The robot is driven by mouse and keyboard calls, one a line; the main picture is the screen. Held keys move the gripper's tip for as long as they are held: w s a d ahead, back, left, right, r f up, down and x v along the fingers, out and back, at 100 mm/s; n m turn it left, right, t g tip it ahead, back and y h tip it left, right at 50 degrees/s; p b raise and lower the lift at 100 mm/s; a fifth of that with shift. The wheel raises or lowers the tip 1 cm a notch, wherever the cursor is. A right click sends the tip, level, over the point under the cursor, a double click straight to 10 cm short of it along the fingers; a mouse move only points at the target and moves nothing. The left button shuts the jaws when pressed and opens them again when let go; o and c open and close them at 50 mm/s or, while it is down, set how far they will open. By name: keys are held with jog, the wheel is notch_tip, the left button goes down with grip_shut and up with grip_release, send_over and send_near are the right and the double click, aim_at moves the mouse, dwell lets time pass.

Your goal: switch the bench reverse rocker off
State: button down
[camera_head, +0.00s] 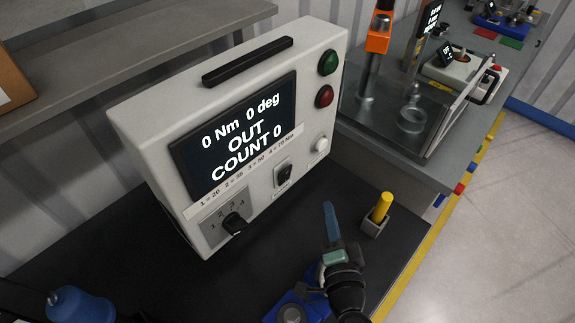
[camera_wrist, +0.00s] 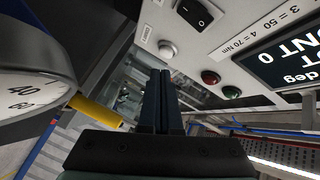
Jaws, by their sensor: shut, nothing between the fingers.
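The bench controller is a pale box (camera_head: 160,115) with a lit screen reading "0 Nm 0 deg OUT COUNT 0". Its black rocker (camera_head: 283,174) is on the front panel, right of the numbered knob. The rocker also shows at the top of the wrist view (camera_wrist: 194,13); its label is too small to read and I cannot tell which side is pressed. My gripper (camera_head: 328,207) is shut and empty, in front of the box, to the right of and lower in the picture than the rocker. In the wrist view the closed fingers (camera_wrist: 161,73) are apart from the panel.
A white button (camera_head: 321,145), a red (camera_head: 324,96) and a green button (camera_head: 328,62) are near the rocker. A yellow-handled piece (camera_head: 382,207) stands right of my gripper. A dial gauge (camera_wrist: 30,92) is close at left in the wrist view. Black bench top lies before the box.

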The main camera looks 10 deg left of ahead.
aim_at(291, 170)
jog(key=w+a+r+p, duration=0.1)
jog(key=w+a+p, duration=0.1)
jog(key=w+a, duration=0.3)
jog(key=shift+w+a+r+p, duration=0.15)
jog(key=shift+a+p, duration=0.2)
jog(key=shift+a, duration=0.75)
dwell(1.4)
jog(key=shift+w+a+r, duration=0.1)
jog(key=shift+w+a, duration=0.1)
jog(key=shift+a, duration=0.1)
jog(key=shift+w+a, duration=0.25)
jog(key=shift+a, duration=0.1)
dwell(0.8)
jog(key=shift+d, duration=0.1)
jog(key=shift+s+d, duration=0.55)
jog(key=shift+d, duration=0.1)
jog(key=shift+b, duration=0.3)
jog(key=shift+s+d+f+b, duration=0.25)
jog(key=shift+s+d+b, duration=0.3)
jog(key=shift+s+d, duration=0.35)
jog(key=shift+s+d+f+b, duration=0.2)
jog(key=shift+s+d+b, duration=0.35)
jog(key=shift+d, duration=0.55)
